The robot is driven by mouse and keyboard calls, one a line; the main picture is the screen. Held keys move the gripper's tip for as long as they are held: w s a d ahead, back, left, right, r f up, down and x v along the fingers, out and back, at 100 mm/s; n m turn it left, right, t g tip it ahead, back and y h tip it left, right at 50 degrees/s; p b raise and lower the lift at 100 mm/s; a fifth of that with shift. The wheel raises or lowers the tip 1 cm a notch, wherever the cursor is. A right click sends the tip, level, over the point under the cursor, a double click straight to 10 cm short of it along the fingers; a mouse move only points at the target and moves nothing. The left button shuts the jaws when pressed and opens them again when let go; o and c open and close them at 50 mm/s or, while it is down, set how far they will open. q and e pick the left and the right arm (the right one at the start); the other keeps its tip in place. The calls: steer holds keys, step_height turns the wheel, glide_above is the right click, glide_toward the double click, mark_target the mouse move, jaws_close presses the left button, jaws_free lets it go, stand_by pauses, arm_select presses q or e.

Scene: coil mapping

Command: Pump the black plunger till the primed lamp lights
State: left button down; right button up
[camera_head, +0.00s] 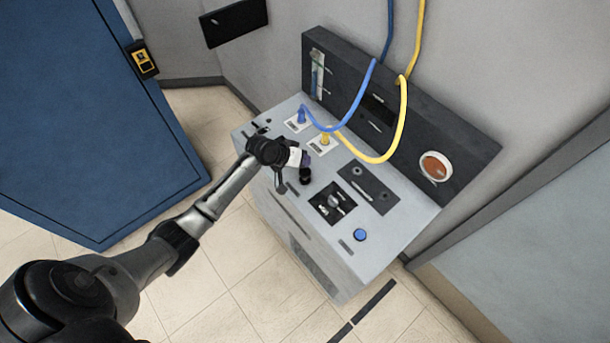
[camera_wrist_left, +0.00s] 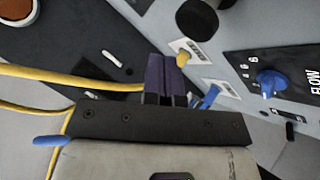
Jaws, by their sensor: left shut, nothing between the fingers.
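The black plunger (camera_head: 305,176) is a round black knob on the console top, and it also shows near the top of the left wrist view (camera_wrist_left: 197,18). My left gripper (camera_head: 304,159) is just beside it in the head view, with its fingers together and nothing held. In the left wrist view the dark purple fingers (camera_wrist_left: 166,78) point up the picture, and the plunger shows past their tips to the right. I cannot tell whether they touch it. I cannot make out a lit primed lamp. My right gripper is not in view.
The grey console (camera_head: 400,230) carries a blue hose (camera_head: 352,107) and a yellow hose (camera_head: 402,115) looping over its top. A blue button (camera_head: 360,235) and a round orange gauge (camera_head: 435,166) are to the right. A blue FLOW knob (camera_wrist_left: 270,83) is beside the hose plugs.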

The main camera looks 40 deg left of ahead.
mark_target(305, 173)
arm_select(q)
steer(key=shift+f, duration=0.7)
stand_by(0.5)
stand_by(0.7)
steer(key=shift+f, duration=0.25)
steer(key=shift+f, duration=0.15)
stand_by(0.4)
